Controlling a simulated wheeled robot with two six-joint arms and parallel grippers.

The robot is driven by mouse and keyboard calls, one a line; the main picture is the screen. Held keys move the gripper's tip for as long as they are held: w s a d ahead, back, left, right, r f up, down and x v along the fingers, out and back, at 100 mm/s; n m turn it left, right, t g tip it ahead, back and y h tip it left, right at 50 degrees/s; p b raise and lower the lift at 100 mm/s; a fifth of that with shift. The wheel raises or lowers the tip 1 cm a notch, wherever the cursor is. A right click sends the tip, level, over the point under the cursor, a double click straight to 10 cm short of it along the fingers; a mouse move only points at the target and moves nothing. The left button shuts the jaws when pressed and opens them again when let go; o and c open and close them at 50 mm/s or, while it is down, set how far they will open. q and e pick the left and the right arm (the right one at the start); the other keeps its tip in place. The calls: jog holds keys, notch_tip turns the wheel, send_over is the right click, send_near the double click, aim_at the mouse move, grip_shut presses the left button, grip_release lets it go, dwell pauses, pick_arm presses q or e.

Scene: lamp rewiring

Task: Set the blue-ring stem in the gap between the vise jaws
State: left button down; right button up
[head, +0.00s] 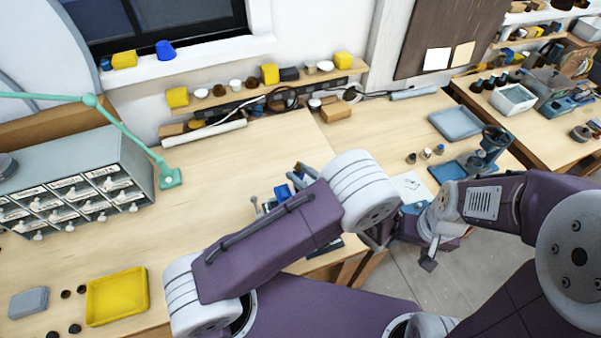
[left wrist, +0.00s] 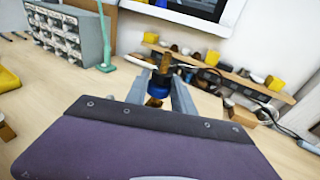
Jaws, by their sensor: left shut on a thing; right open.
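In the left wrist view my left gripper (left wrist: 158,97) is shut on the blue-ring stem. The stem (left wrist: 158,86) shows a blue ring, a dark collar and a brass-coloured upper end, upright between the fingers. In the head view my left arm hides most of this. Blue and grey parts (head: 283,192) show past the arm's far edge, and I cannot tell whether they belong to the vise, the stem or the gripper. The vise jaws and their gap cannot be made out. My right gripper (head: 405,245) is open, over the floor by the bench's front edge, partly hidden.
A drawer cabinet (head: 75,185) and green lamp arm (head: 128,127) stand at left. A yellow tray (head: 117,296) lies front left. A loaded shelf (head: 262,88) runs along the back. Blue trays (head: 456,122) lie at right. The bench between cabinet and arm is clear.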

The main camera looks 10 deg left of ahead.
pick_arm(q)
jog(key=shift+f+b, duration=2.1)
jog(key=shift+f, duration=0.85)
jog(key=c, duration=1)
grip_release()
jog(key=shift+f, duration=0.1)
